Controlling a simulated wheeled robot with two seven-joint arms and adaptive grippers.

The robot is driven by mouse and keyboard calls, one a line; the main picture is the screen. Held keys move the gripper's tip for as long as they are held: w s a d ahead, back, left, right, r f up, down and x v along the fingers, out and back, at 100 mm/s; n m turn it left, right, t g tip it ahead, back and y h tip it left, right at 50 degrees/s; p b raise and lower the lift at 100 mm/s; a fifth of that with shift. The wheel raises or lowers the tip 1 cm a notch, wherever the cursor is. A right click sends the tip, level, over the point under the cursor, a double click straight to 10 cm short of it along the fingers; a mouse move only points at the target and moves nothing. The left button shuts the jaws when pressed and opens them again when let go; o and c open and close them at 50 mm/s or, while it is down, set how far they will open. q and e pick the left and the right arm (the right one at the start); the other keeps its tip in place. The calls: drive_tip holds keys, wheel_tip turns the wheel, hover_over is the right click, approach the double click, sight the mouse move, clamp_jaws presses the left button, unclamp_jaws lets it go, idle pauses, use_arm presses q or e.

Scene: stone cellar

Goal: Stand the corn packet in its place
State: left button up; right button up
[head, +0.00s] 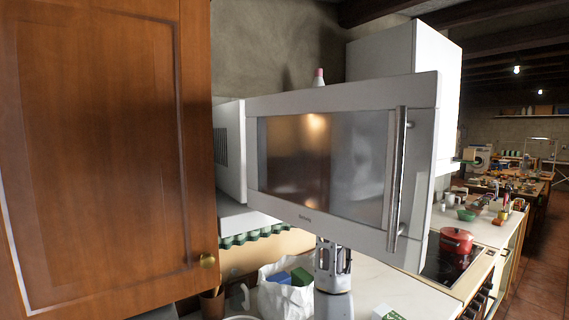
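I cannot make out for certain which thing is the corn packet. A green-topped packet (388,313) shows only in part at the bottom edge of the head view, on the white worktop. A white bag (284,300) on the worktop holds a blue item and a green item (301,276). One gripper (333,250) points up from the bottom, right of centre, just below the microwave door; it seems to be my right one. My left gripper is not in view.
A white microwave door (252,170) with a long handle fills the middle and seems swung out. A wooden cabinet door (105,150) blocks the left. A red pot (456,240) stands on the hob at right. Pale worktop (365,290) is bare beside the gripper.

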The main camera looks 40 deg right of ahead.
drive_tip(key=shift+s, duration=0.6)
drive_tip(key=s+b, duration=0.1)
drive_tip(key=s, duration=0.2)
drive_tip(key=s+a+b, duration=0.1)
drive_tip(key=s, duration=0.3)
drive_tip(key=s+b, duration=0.1)
drive_tip(key=s, duration=0.2)
drive_tip(key=shift+s+a, duration=0.15)
drive_tip(key=shift+s, duration=0.25)
idle(0.5)
